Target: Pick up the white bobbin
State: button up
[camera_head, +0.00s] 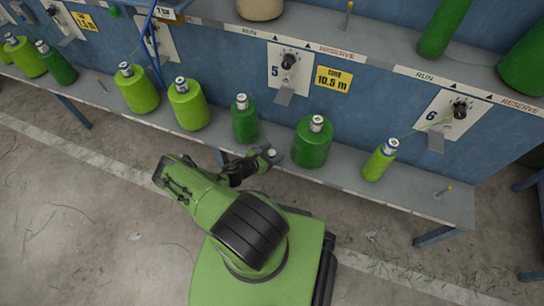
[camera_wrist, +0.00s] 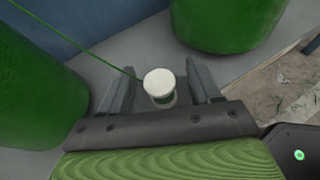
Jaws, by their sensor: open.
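A small white-topped bobbin (camera_wrist: 160,83) sits between the two fingers of my gripper (camera_wrist: 161,79) in the wrist view. Its lower part is partly hidden. The fingers stand apart, one on each side, with a visible gap to the bobbin. In the head view my gripper (camera_head: 266,157) is low at the front of the grey shelf, and the white bobbin top (camera_head: 272,153) shows as a small light spot at its end. It lies between a slim dark green cone and a wider green cone.
A dark green cone (camera_head: 245,120) stands left of my gripper and a wider green cone (camera_head: 312,142) right of it, both close. A lime cone (camera_head: 380,161) stands farther right on the shelf (camera_head: 420,192). A green thread (camera_wrist: 85,50) runs to the bobbin area.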

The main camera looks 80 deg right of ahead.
jog(key=shift+x, duration=0.95)
jog(key=c, duration=1)
jog(key=shift+c, duration=0.2)
